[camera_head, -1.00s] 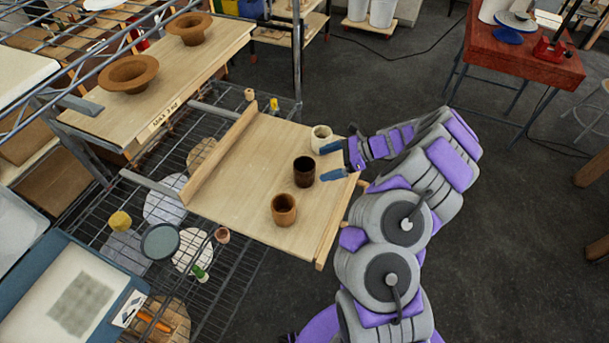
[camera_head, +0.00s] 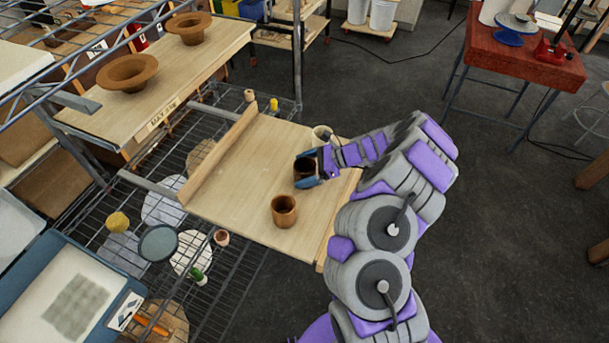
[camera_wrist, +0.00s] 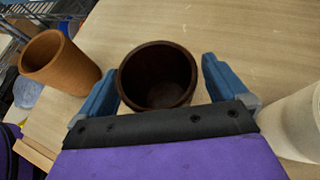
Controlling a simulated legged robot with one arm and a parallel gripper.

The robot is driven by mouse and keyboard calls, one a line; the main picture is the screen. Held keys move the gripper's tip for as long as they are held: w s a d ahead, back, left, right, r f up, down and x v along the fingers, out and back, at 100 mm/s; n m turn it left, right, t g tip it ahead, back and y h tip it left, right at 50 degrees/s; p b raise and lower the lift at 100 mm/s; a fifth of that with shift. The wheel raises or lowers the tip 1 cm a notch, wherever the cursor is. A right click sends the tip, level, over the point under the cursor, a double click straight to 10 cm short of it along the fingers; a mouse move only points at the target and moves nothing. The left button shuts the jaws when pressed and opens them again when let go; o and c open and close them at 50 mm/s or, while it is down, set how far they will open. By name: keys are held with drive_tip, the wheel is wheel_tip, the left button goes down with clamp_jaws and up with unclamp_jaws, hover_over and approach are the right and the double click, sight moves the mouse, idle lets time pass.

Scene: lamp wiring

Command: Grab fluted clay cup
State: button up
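Three cups stand upright on the pull-out wooden board (camera_head: 235,195): a dark brown cup (camera_head: 303,172), an orange-brown clay cup (camera_head: 284,211) nearer the front and a cream cup (camera_head: 320,136) behind. My gripper (camera_head: 312,168) is at the dark cup, partly hiding it in the head view. In the wrist view the dark cup (camera_wrist: 158,80) sits between my open blue fingers (camera_wrist: 161,82), with a small gap visible at the right one. The orange-brown cup (camera_wrist: 60,63) is left of the fingers and the cream cup (camera_wrist: 296,122) right. I cannot make out fluting on any cup.
The orange-brown and cream cups stand close on either side of my gripper. The board has a raised wooden strip (camera_head: 222,155) along its left side. A wooden shelf (camera_head: 165,85) with two brown bowls lies behind left. The board's middle left is clear.

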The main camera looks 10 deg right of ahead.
drive_tip(key=c, duration=1.2)
drive_tip(key=shift+r, duration=0.15)
